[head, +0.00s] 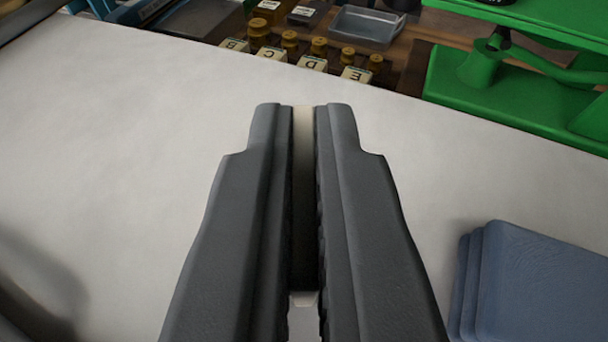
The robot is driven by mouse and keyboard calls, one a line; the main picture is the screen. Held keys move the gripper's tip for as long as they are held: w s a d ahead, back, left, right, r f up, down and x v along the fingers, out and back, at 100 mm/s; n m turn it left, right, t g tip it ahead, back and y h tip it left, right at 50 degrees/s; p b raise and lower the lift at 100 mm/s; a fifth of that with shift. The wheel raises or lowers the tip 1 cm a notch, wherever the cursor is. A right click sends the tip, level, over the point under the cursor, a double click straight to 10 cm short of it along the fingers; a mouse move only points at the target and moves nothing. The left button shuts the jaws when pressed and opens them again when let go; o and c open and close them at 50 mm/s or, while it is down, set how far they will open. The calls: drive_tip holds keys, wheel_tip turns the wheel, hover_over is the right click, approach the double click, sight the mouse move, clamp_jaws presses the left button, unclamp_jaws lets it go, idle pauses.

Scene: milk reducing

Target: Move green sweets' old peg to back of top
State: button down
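My gripper (304,125) points forward over a pale surface, in the middle of the head view. Its two dark grey fingers are close together, with a narrow gap. A pale beige strip shows in the gap near the tips and darkens towards me; I cannot tell whether it is a held thing. Several amber-brown pegs (318,48) stand in a row at the back, beyond the pale surface. Small cream labels (313,63) with letters such as B, C, D and E lie in front of them. I see no green sweets.
A green structure (500,85) stands at the back right. A small grey tray (365,26) lies behind the pegs. Stacked blue-grey slabs (540,285) lie at the lower right.

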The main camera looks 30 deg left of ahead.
drive_tip(key=shift+f, duration=0.15)
drive_tip(key=c, duration=1.6)
unclamp_jaws()
drive_tip(key=shift+r, duration=0.2)
drive_tip(key=v, duration=1.2)
